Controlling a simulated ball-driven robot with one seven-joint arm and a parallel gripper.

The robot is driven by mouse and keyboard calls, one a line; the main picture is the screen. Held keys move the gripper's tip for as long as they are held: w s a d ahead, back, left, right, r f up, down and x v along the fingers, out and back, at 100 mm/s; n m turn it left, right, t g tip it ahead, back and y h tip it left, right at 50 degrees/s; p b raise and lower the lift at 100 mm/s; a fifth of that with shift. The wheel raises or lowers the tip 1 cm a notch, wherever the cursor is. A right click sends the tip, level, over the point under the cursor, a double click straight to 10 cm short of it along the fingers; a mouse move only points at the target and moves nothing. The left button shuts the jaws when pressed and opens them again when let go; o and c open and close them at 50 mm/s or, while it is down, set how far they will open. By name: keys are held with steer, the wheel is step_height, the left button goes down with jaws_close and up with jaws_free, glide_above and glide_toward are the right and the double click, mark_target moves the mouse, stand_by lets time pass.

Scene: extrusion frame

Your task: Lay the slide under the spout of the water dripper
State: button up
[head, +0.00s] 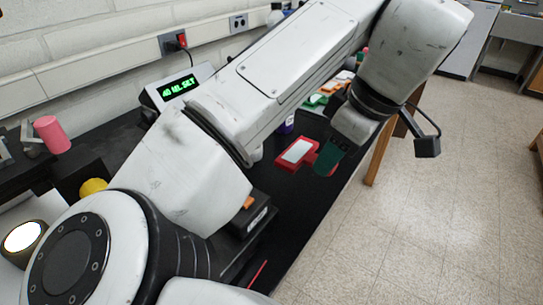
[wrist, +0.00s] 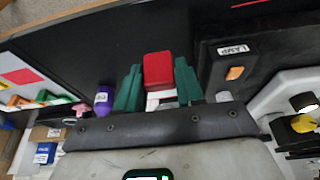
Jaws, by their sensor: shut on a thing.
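My gripper (head: 328,157) has green fingers and is over the black bench near its right edge in the head view. In the wrist view my gripper (wrist: 158,88) is shut on a red piece (wrist: 158,70) with a white part below it. In the head view a red piece with a white panel (head: 298,151) shows just left of the fingers. I cannot tell for certain that it is the slide. A grey unit (head: 178,86) with a green "40 ML SET" display stands at the back left. I cannot make out the dripper's spout; my arm hides much of the bench.
A black box labelled LAMP (wrist: 235,72) with an orange switch lies right of the fingers in the wrist view. A purple bottle (wrist: 103,100) stands to their left. A pink cylinder (head: 52,134) is at the far left in the head view. Green and orange items (head: 318,98) lie farther back.

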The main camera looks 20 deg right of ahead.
mark_target(303, 143)
steer(key=w+f, duration=0.1)
steer(key=w, duration=0.2)
steer(key=w+f+b, duration=0.1)
steer(key=w, duration=0.1)
steer(key=w+a+f, duration=0.1)
steer(key=w+f, duration=0.1)
steer(key=w, duration=0.1)
steer(key=shift+w, duration=0.35)
steer(key=w+f, duration=0.3)
steer(key=w+f+b, duration=0.1)
steer(key=shift+w+a+f, duration=0.15)
steer(key=shift+a+f, duration=0.2)
steer(key=shift+a, duration=0.05)
steer(key=shift+w+f, duration=0.2)
steer(key=shift+f, duration=0.1)
steer(key=shift+s+d+x, duration=0.1)
steer(key=shift+d+x, duration=0.05)
steer(key=shift+x, duration=0.7)
steer(key=shift+s+d+x, duration=0.15)
steer(key=shift+x, duration=0.7)
steer(key=shift+f, duration=0.25)
steer(key=o, duration=1)
steer(key=shift+r, duration=0.1)
